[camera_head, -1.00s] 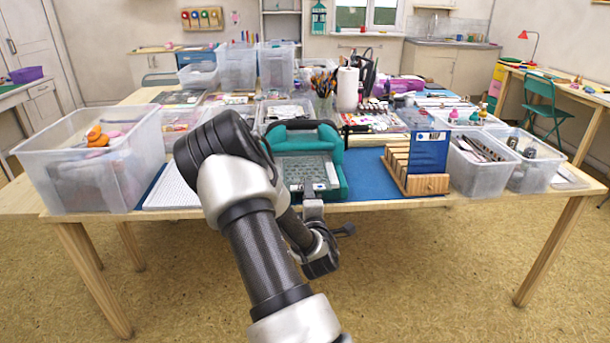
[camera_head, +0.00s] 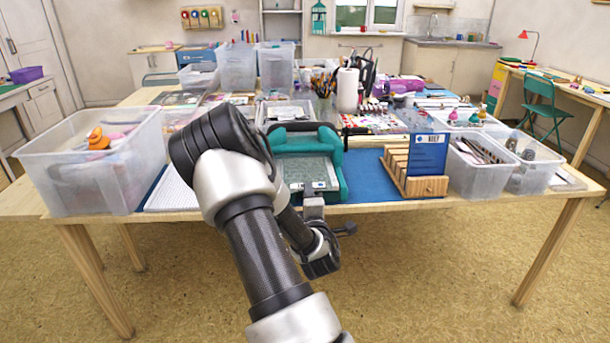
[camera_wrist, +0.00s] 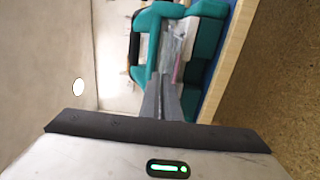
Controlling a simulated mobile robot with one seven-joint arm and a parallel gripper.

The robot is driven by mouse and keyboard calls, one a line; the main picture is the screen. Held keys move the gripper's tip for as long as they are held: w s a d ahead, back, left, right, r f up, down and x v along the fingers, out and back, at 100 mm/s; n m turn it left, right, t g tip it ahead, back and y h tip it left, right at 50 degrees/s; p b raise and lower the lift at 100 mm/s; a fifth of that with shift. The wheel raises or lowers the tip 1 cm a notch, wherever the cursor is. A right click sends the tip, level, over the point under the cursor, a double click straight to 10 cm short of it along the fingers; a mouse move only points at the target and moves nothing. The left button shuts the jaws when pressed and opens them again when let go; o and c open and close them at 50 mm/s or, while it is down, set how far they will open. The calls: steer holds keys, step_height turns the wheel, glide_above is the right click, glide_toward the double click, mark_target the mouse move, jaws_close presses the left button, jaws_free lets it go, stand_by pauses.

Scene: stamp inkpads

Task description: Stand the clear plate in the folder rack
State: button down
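A see-through greyish sheet, which I take as the clear plate (camera_head: 305,170), lies over the bed of a teal machine (camera_head: 340,165) at the table's front edge. A small white and blue label shows near its front. The folder rack (camera_head: 425,186) is wooden and slotted, to the right of the machine, with a dark blue panel (camera_head: 428,155) standing in it. My gripper (camera_head: 313,203) is at the machine's front, at the plate's front edge. In the wrist view my grey fingers (camera_wrist: 167,85) are close together, pointing into the teal machine (camera_wrist: 205,35), and seem shut on the plate's edge.
A clear bin (camera_head: 90,175) stands at the left, a white ribbed panel (camera_head: 172,192) beside it. Clear bins (camera_head: 475,175) stand right of the rack. The blue mat (camera_head: 368,180) is bare between machine and rack. Supplies crowd the table behind.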

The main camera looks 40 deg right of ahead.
steer(key=shift+r, duration=0.1)
steer(key=s+a+r+p, duration=0.3)
steer(key=s+a+p, duration=0.2)
steer(key=s+p, duration=0.3)
steer(key=s+a+r+p, duration=0.3)
steer(key=s+a+p, duration=0.2)
steer(key=s+p, duration=0.4)
steer(key=shift+a+r+p, duration=0.25)
steer(key=shift+r+p, duration=0.05)
steer(key=shift+r, duration=0.1)
stand_by(0.5)
